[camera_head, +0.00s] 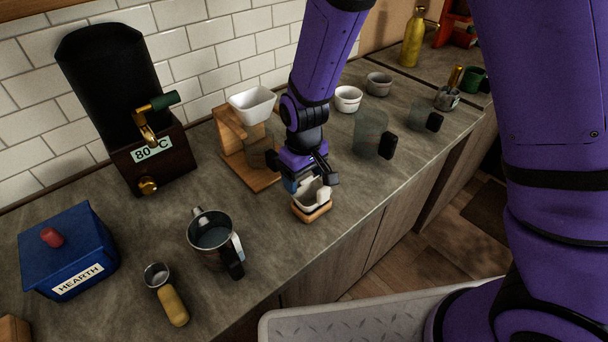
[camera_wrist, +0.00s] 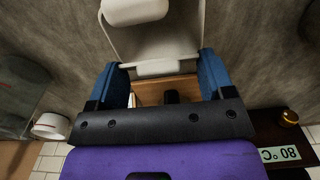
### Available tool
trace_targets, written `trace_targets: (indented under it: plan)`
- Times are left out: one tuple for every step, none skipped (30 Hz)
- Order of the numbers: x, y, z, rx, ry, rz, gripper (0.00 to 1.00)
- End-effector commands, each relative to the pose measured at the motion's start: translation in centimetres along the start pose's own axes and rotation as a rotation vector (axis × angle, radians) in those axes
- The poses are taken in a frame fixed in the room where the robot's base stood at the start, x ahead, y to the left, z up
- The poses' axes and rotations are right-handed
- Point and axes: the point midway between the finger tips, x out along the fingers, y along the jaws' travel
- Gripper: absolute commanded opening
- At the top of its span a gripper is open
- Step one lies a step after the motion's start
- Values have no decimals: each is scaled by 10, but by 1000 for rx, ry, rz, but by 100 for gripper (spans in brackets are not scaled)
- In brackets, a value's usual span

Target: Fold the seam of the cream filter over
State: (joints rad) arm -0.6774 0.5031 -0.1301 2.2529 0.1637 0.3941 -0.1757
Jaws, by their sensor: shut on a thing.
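The cream filter (camera_head: 308,193) sits upright in a small wooden holder (camera_head: 316,215) near the counter's front edge. In the wrist view, the filter's pale body (camera_wrist: 155,42) shows beyond my fingers, with a narrow cream strip (camera_wrist: 158,68) between the two blue fingertips. My gripper (camera_head: 302,183) points down at the filter's back side and is shut on it; my gripper also shows in the wrist view (camera_wrist: 163,78). A rounded cream piece (camera_wrist: 135,10) stands at the filter's far side. The exact contact of the fingers is partly hidden.
Behind left, a wooden stand (camera_head: 228,142) holds a white dripper (camera_head: 252,104) above a glass. A glass jug (camera_head: 371,133) and white cup (camera_head: 348,98) stand right. The counter directly left of the holder is clear.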

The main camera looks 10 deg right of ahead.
Motion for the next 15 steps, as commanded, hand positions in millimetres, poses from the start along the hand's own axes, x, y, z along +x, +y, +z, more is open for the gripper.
trace_targets:
  plan:
    - [0,0,0,0,0,0,51]
    - [0,0,0,0,1,0,51]
    - [0,0,0,0,5,0,51]
    - [0,0,1,0,11,0,51]
    - [0,0,1,1,21,0,51]
    - [0,1,1,1,35,-1,51]
    - [0,1,2,2,49,-1,51]
    - [1,1,3,2,61,-1,51]
    - [1,0,3,1,78,-1,51]
    - [1,0,3,1,90,-1,51]
    - [1,0,3,1,99,-1,51]
    - [1,0,4,1,111,0,51]
    - [1,0,4,1,117,0,51]
    - [1,0,4,1,121,0,51]
    - [1,0,4,1,126,0,51]
